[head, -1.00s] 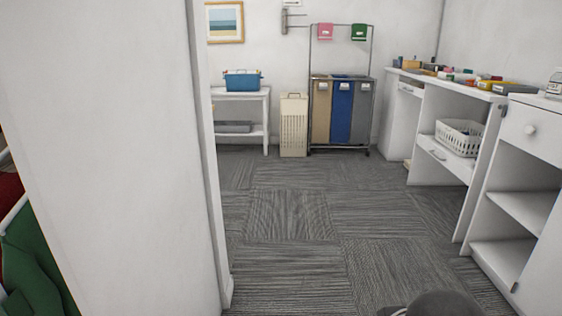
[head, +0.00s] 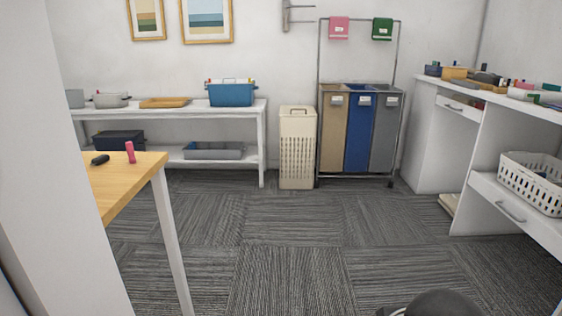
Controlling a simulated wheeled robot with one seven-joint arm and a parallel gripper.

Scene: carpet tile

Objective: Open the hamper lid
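A tall cream hamper (head: 297,150) with slotted sides stands upright on the carpet against the back wall. Its lid (head: 297,111) is on top and looks shut. The hamper stands between a white shelf bench on its left and a three-bag sorter on its right. My gripper is not in view. A dark rounded shape at the bottom edge looks like part of my own body.
A wooden-topped table (head: 133,178) stands near at left, past a white wall edge (head: 62,180). The white bench (head: 262,135) and the bag sorter (head: 362,130) flank the hamper. A white desk (head: 470,130) with a basket (head: 532,182) lines the right. Carpet (head: 290,235) ahead is clear.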

